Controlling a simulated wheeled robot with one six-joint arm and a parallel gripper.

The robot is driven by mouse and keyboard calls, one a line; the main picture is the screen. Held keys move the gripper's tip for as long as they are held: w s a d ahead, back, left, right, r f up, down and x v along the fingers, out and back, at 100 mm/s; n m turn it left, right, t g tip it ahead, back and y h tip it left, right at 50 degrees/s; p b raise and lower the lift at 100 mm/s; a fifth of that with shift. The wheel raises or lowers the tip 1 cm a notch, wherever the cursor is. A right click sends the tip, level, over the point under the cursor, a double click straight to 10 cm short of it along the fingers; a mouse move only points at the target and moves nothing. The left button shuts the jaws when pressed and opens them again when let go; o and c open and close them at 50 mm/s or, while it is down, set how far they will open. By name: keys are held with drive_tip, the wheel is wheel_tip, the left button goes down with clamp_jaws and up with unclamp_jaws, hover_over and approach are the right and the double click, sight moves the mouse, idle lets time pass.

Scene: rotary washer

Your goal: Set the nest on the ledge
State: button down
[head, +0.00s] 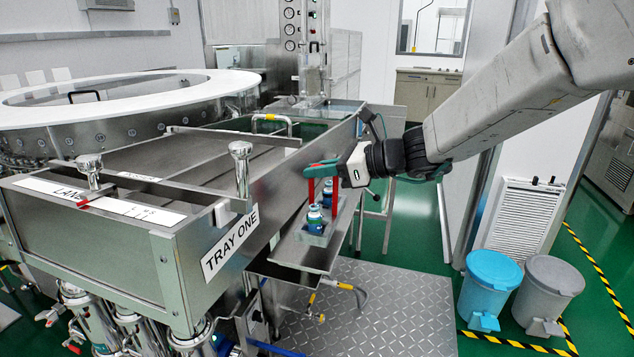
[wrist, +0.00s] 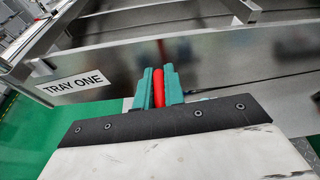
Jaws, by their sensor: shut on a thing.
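The nest (head: 316,238) is a small grey block carrying blue-capped vials (head: 315,216), with a red handle (head: 311,192) rising over them. My gripper (head: 320,169) has green fingers and is shut on the top of the red handle. In the wrist view, the red handle (wrist: 158,88) is pinched between the green fingers; the vials and block are hidden there. The ledge (head: 292,254) is a narrow metal shelf along the right side of the tank marked TRAY ONE. The nest appears upright at the ledge; whether its base touches it I cannot tell.
The tank wall with the TRAY ONE label (head: 230,243) stands directly left of the ledge. A yellow-handled valve (head: 345,287) and pipes sit below it. A blue bin (head: 490,285) and a grey bin (head: 545,290) stand on the floor at the right.

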drive_tip(key=shift+w+a, duration=0.25)
drive_tip(key=shift+w, duration=0.65)
drive_tip(key=shift+f, duration=1.9)
drive_tip(key=c, duration=1.5)
unclamp_jaws()
